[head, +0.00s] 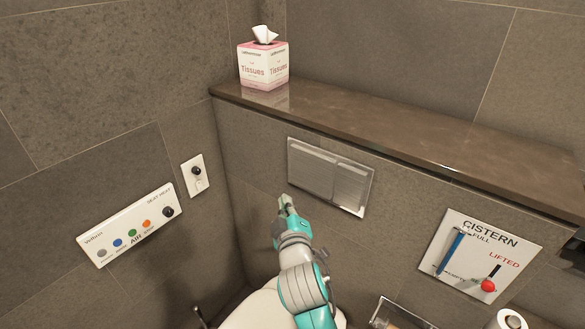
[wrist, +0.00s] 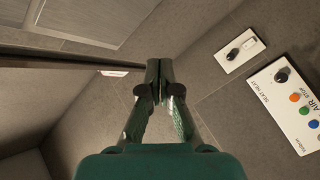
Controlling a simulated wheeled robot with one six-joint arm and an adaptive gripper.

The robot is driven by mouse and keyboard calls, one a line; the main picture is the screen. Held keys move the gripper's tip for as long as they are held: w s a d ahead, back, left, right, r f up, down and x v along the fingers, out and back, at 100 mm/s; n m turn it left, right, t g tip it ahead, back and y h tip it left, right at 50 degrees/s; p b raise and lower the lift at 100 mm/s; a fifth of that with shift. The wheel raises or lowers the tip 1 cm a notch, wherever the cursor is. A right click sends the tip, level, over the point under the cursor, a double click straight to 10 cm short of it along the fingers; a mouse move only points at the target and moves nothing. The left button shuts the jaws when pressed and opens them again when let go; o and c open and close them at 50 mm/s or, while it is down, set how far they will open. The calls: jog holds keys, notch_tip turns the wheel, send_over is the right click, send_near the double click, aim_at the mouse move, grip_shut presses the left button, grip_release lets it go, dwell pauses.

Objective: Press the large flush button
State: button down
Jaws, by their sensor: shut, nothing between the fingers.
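The flush plate (head: 330,176) is a metallic rectangle on the tiled wall under the ledge, split by a seam into a left button (head: 311,167) and a right button (head: 350,184). Part of the plate shows at the upper left of the wrist view (wrist: 95,25). My gripper (head: 286,203) is shut and empty, with its fingertips just below the plate's left end in the head view. In the wrist view the shut fingertips (wrist: 160,70) appear apart from the plate. The exact gap to the wall is unclear.
A tissue box (head: 263,65) stands on the brown ledge (head: 400,142) above. A control panel (head: 127,225) and a small knob plate (head: 197,175) are on the left wall. A cistern panel (head: 480,255) is at right. A white toilet (head: 265,310) lies below my arm.

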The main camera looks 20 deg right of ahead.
aim_at(305, 171)
jog(key=shift+w+a+r, duration=0.4)
jog(key=shift+w, duration=0.2)
jog(key=shift+w+d, duration=0.85)
jog(key=shift+d, duration=0.35)
jog(key=shift+w+d, duration=0.85)
jog(key=shift+d, duration=0.35)
jog(key=shift+w+d, duration=0.85)
jog(key=shift+d, duration=0.35)
jog(key=shift+w+d, duration=0.1)
jog(key=shift+w+d, duration=0.15)
jog(key=shift+d, duration=0.1)
jog(key=shift+w+d, duration=0.35)
jog(key=shift+d, duration=0.1)
jog(key=shift+s+a, duration=0.6)
jog(key=shift+a, duration=0.15)
